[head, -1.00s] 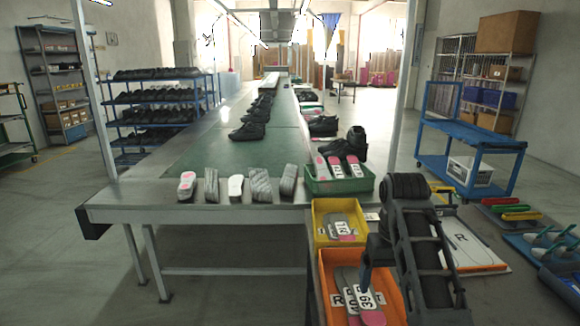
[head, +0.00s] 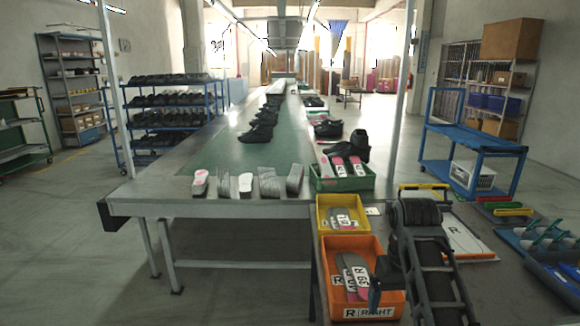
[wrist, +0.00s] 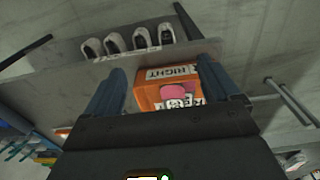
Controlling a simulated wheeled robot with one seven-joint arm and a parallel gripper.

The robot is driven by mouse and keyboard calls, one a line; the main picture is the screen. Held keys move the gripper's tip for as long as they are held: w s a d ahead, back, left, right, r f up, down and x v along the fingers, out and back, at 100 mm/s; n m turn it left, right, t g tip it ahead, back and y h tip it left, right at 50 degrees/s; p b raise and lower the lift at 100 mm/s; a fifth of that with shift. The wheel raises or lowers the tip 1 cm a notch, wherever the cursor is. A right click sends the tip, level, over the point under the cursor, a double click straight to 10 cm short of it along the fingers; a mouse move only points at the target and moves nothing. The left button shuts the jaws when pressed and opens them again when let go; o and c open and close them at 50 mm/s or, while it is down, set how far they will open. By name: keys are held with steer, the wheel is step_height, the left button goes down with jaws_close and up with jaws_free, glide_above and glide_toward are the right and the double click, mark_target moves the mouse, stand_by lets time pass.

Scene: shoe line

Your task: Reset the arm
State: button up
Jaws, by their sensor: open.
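My arm (head: 427,255) stands at the right of the head view, in front of the workbench. A dark blue part of my gripper (head: 377,292) shows at the right edge of the orange bin (head: 325,250); most of the gripper is hidden behind the arm. In the wrist view both blue fingers stand wide apart, and my gripper (wrist: 163,68) is open with nothing held between them. The orange bin, labelled RIGHT, shows beyond the fingers in the wrist view (wrist: 148,97).
The orange bin holds numbered insoles. A yellow bin (head: 322,224) and a green bin (head: 345,185) stand behind it. Several soles lie along the bench's (head: 155,200) front edge. A blue cart (head: 470,140) stands at right. The floor at front left is clear.

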steer(key=s+d+f+t, duration=0.3)
steer(key=s+f, duration=0.6)
steer(key=f, duration=0.5)
steer(key=s+f+t, duration=0.4)
steer(key=s, duration=1.2)
steer(key=s+a+r+t, duration=0.15)
steer(key=s+r, duration=0.25)
steer(key=s, duration=0.4)
steer(key=s+r+t, duration=0.2)
steer(key=s+r, duration=0.3)
steer(key=s, duration=0.2)
steer(key=s+a+r+t, duration=0.1)
steer(key=s+r+t, duration=0.1)
steer(key=s+r, duration=0.2)
steer(key=s+a+r+t, duration=0.1)
steer(key=s+r, duration=0.4)
steer(key=r, duration=0.5)
steer(key=shift+r+t, duration=0.2)
steer(key=shift+t, duration=0.15)
